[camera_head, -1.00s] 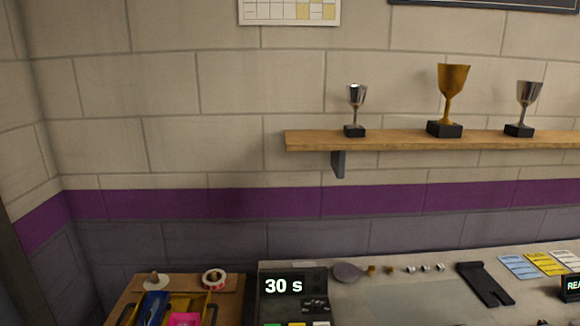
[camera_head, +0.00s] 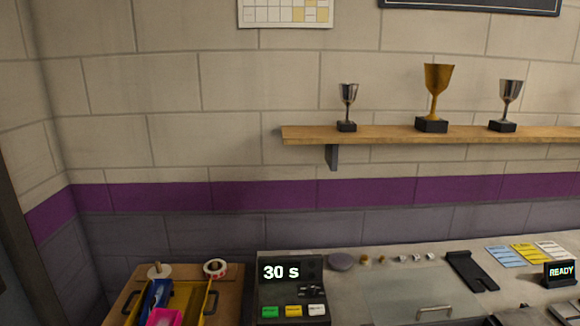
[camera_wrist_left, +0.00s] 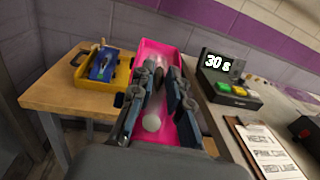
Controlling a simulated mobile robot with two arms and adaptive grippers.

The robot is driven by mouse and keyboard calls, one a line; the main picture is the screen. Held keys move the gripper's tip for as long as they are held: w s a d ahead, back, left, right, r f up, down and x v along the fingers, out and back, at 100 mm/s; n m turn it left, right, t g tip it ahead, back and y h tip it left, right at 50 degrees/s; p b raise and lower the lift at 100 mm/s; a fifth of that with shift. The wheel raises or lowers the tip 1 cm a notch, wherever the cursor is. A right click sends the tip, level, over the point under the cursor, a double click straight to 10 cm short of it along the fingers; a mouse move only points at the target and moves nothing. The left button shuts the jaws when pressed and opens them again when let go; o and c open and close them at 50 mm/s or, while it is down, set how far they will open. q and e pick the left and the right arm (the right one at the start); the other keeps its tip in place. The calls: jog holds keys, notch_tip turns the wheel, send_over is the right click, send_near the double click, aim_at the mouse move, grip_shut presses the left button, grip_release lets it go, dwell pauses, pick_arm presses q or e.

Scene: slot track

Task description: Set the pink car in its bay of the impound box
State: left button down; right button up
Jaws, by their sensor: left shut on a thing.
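The pink car (camera_wrist_left: 168,58) is long and pink with a pale rounded part along its middle. My left gripper (camera_wrist_left: 167,82) is shut on it in the left wrist view; the fingers hide part of it. Its pink end (camera_head: 165,318) shows at the bottom edge of the head view, overlapping the near part of the yellow impound box (camera_head: 186,302). The box also shows in the left wrist view (camera_wrist_left: 104,85), left of the car, with a blue car (camera_wrist_left: 103,64) inside. The pink car's height over the box is unclear. My right gripper is in neither view.
The box sits on a wooden table (camera_wrist_left: 62,92) with a tape roll (camera_head: 215,268). To the right stand a timer console (camera_head: 290,292) reading 30 s and a grey bench (camera_head: 400,283). A clipboard (camera_wrist_left: 265,150) lies on the bench.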

pick_arm(q)
jog(key=shift+m+h, duration=0.5)
jog(key=shift+h, duration=0.3)
jog(key=a, duration=0.1)
jog(key=a+r, duration=0.2)
jog(key=a, duration=0.1)
jog(key=shift+w+r, duration=0.25)
jog(key=shift+w, duration=0.05)
jog(key=s+d+r+m+h, duration=0.1)
jog(key=s+d+r+h, duration=0.1)
jog(key=s+d, duration=1.3)
jog(key=shift+s+d+r+g, duration=0.15)
jog(key=shift+d+r+g, duration=0.15)
jog(key=shift+d+r, duration=0.3)
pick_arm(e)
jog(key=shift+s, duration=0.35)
